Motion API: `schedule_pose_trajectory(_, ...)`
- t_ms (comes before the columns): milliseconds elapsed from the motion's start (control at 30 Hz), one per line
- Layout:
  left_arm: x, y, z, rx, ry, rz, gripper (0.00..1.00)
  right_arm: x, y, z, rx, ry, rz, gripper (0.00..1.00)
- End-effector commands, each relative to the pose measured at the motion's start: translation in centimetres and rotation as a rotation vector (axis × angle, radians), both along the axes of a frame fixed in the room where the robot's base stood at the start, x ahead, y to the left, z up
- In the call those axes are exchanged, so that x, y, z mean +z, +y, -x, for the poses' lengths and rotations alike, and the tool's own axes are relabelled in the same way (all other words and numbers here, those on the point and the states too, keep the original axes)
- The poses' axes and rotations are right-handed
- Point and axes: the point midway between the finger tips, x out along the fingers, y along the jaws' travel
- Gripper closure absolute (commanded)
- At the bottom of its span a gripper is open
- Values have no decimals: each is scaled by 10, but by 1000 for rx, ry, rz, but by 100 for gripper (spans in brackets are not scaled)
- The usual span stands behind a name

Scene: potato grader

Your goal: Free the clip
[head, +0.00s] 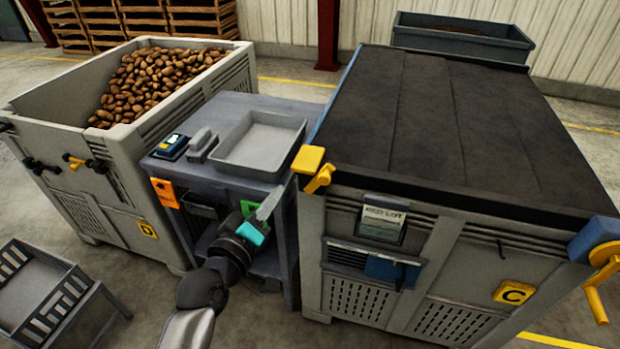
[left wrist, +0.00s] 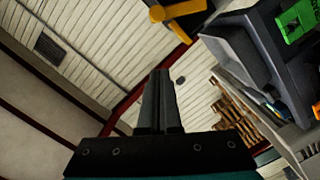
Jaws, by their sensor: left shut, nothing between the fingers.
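A yellow clip (head: 314,168) with a lever sits at the front left corner of the dark cover (head: 440,130) on the grey crate marked C (head: 345,230). A yellow part, which looks like this clip, shows at the top of the left wrist view (left wrist: 178,14). My left gripper (head: 270,203) is in front of the bench, below and to the left of the clip and apart from it. Its fingers (left wrist: 160,78) are together and empty. My right gripper is not in view.
A blue corner block with a yellow crank (head: 600,258) is at the crate's right. A bench (head: 225,110) with a grey tray (head: 258,145) stands left of the crate. Beyond it is a potato crate (head: 140,150). A slatted grey crate (head: 40,300) lies lower left.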

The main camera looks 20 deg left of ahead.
Motion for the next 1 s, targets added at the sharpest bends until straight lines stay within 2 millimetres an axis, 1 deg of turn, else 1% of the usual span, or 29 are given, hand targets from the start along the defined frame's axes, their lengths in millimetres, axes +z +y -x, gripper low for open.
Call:
schedule_pose_trajectory(167, -1, -1, -13, 0, -1, 1, 100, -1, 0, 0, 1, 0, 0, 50)
schedule_pose_trajectory(767, -7, -9, -102, 0, -1, 1, 100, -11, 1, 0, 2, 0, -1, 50)
schedule_pose_trajectory(800, -15, -16, -101, -2, 4, 4, 100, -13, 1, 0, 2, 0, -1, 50)
schedule_pose_trajectory(833, -18, -20, -101, -1, 3, 3, 100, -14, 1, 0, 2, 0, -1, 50)
schedule_pose_trajectory(1000, -29, -34, -104, 0, 1, 1, 100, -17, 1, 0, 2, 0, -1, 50)
